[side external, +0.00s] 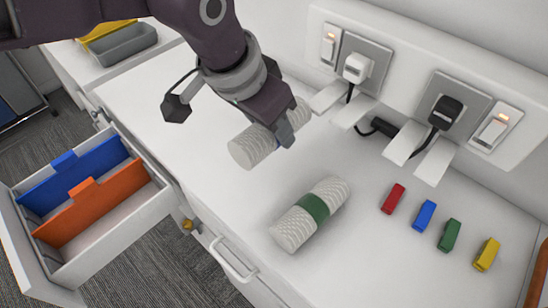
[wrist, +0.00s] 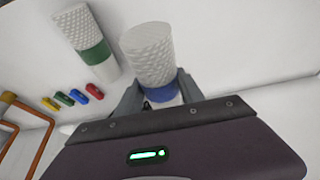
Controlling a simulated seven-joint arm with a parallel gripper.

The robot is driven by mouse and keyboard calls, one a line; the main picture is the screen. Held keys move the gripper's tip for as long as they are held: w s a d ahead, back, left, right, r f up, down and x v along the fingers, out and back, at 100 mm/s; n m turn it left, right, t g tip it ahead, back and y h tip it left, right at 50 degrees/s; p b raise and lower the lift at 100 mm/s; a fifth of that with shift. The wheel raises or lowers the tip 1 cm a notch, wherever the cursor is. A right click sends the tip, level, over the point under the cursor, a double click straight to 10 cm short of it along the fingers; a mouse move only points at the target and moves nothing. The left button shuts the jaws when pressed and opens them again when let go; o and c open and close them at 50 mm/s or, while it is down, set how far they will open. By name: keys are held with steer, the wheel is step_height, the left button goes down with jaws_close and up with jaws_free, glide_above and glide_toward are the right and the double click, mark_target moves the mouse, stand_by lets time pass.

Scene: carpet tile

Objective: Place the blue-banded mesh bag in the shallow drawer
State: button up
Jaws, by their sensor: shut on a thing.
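The blue-banded mesh bag is a white, ribbed roll. In the wrist view the bag (wrist: 148,52) shows its blue band between the fingers of my gripper (wrist: 160,94). In the side view my gripper (side external: 284,128) is shut around the middle of the bag (side external: 250,148) over the white counter, and the fingers hide the band. I cannot tell how far the bag is above the counter. An open white drawer (side external: 118,214) stands out at the left, with a blue divider (side external: 78,172) and an orange divider (side external: 95,205). My gripper is to its right and apart from it.
A green-banded mesh bag (side external: 310,214) lies on the counter (side external: 225,205) near my gripper. Red (side external: 393,198), blue (side external: 424,216), green (side external: 449,235) and yellow (side external: 487,254) blocks lie to the right. Plugs and a cable (side external: 378,127) are behind. A grey tray (side external: 116,43) is at the back left.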

mark_target(251, 135)
step_height(251, 135, down, 9)
steer(key=shift+r, duration=0.15)
steer(key=o, duration=1.4)
steer(key=shift+c, duration=0.2)
steer(key=v, duration=1.2)
